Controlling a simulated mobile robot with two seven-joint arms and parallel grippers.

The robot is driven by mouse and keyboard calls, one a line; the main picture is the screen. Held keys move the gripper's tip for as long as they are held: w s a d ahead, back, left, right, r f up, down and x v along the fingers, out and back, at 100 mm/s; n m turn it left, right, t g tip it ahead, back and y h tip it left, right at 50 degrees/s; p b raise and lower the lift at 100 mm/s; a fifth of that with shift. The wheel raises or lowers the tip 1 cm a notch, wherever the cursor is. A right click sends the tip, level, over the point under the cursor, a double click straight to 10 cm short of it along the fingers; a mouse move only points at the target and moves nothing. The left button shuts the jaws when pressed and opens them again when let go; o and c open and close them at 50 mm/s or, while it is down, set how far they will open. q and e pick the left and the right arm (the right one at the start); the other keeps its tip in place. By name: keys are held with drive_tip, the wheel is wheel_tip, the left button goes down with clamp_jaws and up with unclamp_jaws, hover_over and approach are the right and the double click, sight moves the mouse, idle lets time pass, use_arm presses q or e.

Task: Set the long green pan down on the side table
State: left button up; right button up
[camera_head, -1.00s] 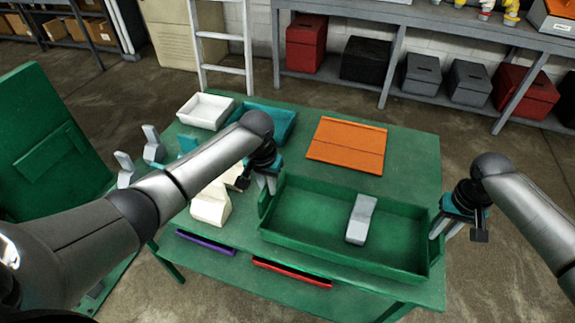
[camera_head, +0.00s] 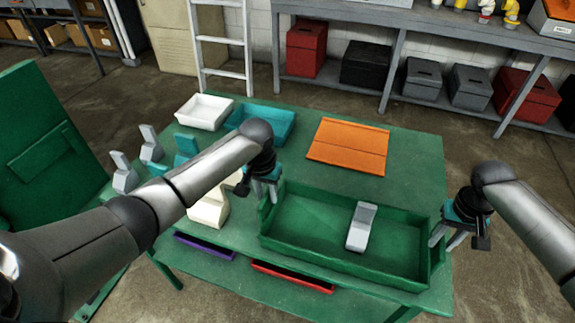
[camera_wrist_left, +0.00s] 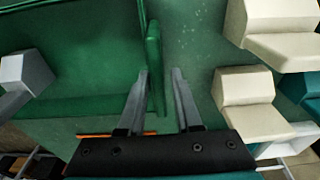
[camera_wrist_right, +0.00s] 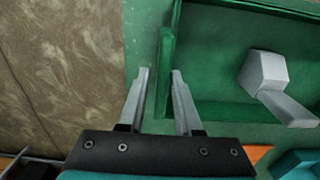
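The long green pan (camera_head: 315,257) rests on the green table (camera_head: 420,160), near its front right, with a grey angled block (camera_head: 361,228) inside. My left gripper (camera_head: 267,190) is at the pan's left end. In the left wrist view its fingers (camera_wrist_left: 160,85) stand apart on either side of the upright end handle (camera_wrist_left: 153,55), with a gap showing. My right gripper (camera_head: 446,237) is at the right end. In the right wrist view its fingers (camera_wrist_right: 160,85) stand apart around the other handle (camera_wrist_right: 165,65). I cannot tell which surface is the side table.
An orange panel (camera_head: 347,147), white tray (camera_head: 204,111) and teal tray (camera_head: 270,122) lie behind the pan. Cream blocks (camera_head: 208,208) and grey blocks (camera_head: 151,146) stand left. A large green panel (camera_head: 45,140) is at far left.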

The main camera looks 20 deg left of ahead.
use_arm(q)
drive_tip(key=shift+o, duration=0.8)
drive_tip(key=shift+d, duration=0.1)
use_arm(e)
drive_tip(key=shift+o, duration=0.9)
drive_tip(key=shift+a, duration=0.1)
use_arm(q)
drive_tip(key=shift+r, duration=0.15)
use_arm(e)
drive_tip(key=shift+r, duration=0.1)
use_arm(q)
wheel_tip(320, 180, up, 12)
drive_tip(key=s, duration=0.1)
drive_tip(key=shift+s+f, duration=0.2)
use_arm(e)
wheel_tip(320, 180, up, 12)
drive_tip(key=shift+a+f, duration=0.1)
drive_tip(key=shift+f, duration=0.1)
